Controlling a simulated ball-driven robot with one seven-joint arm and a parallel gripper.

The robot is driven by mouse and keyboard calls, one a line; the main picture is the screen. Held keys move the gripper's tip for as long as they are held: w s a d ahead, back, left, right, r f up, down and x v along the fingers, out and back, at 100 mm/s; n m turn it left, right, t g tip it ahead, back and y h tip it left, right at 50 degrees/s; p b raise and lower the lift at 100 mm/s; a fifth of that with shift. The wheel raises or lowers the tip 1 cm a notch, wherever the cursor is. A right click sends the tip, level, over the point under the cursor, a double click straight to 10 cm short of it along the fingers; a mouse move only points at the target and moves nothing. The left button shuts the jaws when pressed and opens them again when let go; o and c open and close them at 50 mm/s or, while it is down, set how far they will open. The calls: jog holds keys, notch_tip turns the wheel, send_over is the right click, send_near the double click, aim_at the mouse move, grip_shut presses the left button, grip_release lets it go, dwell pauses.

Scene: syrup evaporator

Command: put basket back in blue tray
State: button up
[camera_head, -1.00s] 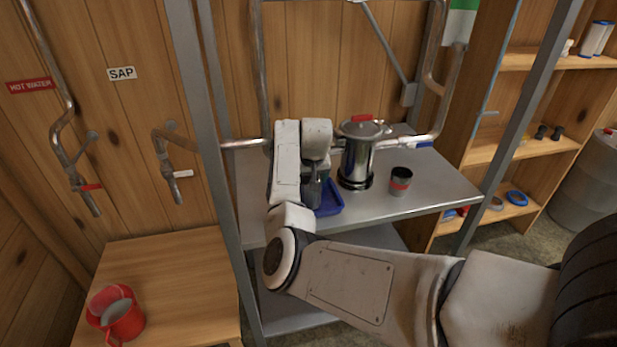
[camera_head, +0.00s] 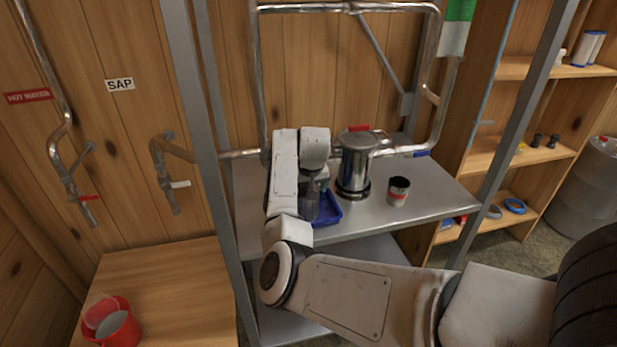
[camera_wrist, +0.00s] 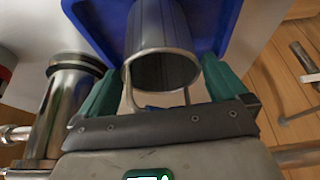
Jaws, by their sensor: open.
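The basket (camera_wrist: 155,25) is a grey cylinder with an open round rim and a thin wire handle. In the wrist view it stands in the blue tray (camera_wrist: 225,25), between my green fingers. My gripper (camera_wrist: 158,75) is open, with a finger on each side of the basket's rim and gaps visible. In the head view the basket (camera_head: 309,203) shows as a grey shape over the blue tray (camera_head: 330,210), below my wrist. My arm hides part of the tray there, and the basket's base is hard to see.
A steel pot (camera_head: 355,165) with a red handle stands right of the tray. Grey frame posts flank the shelf.

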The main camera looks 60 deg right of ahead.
jog(key=b+v, duration=0.1)
jog(key=v, duration=1)
jog(key=shift+b, duration=0.3)
jog(key=shift+f, duration=0.1)
jog(key=s+a+f+n, duration=0.2)
jog(key=s+a+f, duration=0.2)
jog(key=a+f, duration=0.4)
jog(key=s+a+f+n+g+y, duration=0.1)
jog(key=s+a+f+n, duration=0.3)
jog(key=a, duration=0.5)
jog(key=s+a+f+n, duration=0.1)
jog(key=s+a+f, duration=0.4)
jog(key=a+f, duration=0.35)
jog(key=s+a+f+n+g+y, duration=0.1)
jog(key=s+a+f+n+y, duration=0.1)
jog(key=s+a, duration=0.6)
jog(key=a, duration=0.2)
jog(key=shift+s+a+f, duration=0.2)
jog(key=shift+s+a, duration=0.1)
